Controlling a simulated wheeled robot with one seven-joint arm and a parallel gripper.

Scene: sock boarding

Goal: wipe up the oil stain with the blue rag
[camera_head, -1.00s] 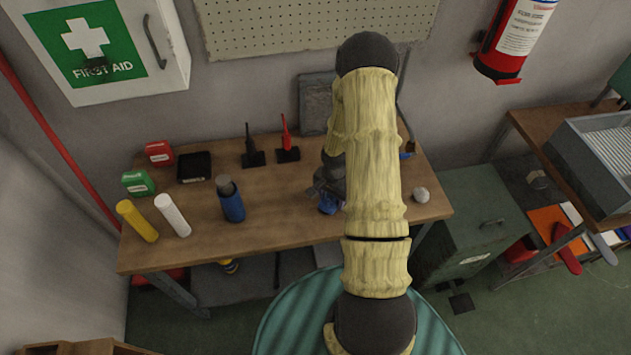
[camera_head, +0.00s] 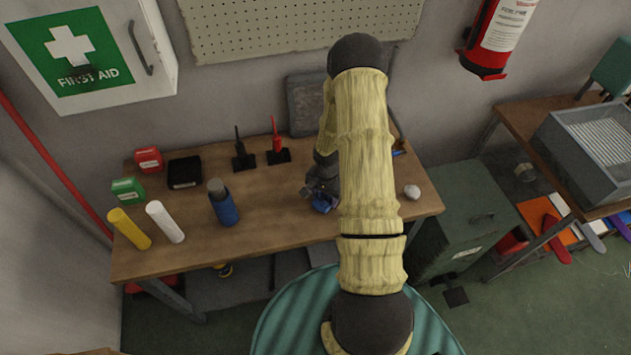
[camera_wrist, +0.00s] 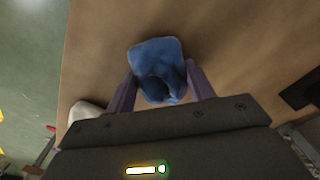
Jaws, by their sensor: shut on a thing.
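The blue rag (camera_wrist: 156,62) is bunched between the two fingers of my gripper (camera_wrist: 158,88) in the wrist view, and the fingers are shut on it. In the head view the blue rag (camera_head: 322,204) shows just left of my forearm, at or close above the wooden workbench (camera_head: 270,222). My gripper (camera_head: 320,192) is partly hidden by the arm there. Whether the rag touches the bench top is hard to tell. I make out no oil stain in either view; my arm covers part of the bench.
A blue bottle (camera_head: 223,205), a white cylinder (camera_head: 165,222) and a yellow cylinder (camera_head: 129,229) stand on the left of the bench. Black and red tools (camera_head: 277,145) stand at the back. A whitish lump (camera_head: 412,192) lies near the right edge. The bench middle is clear.

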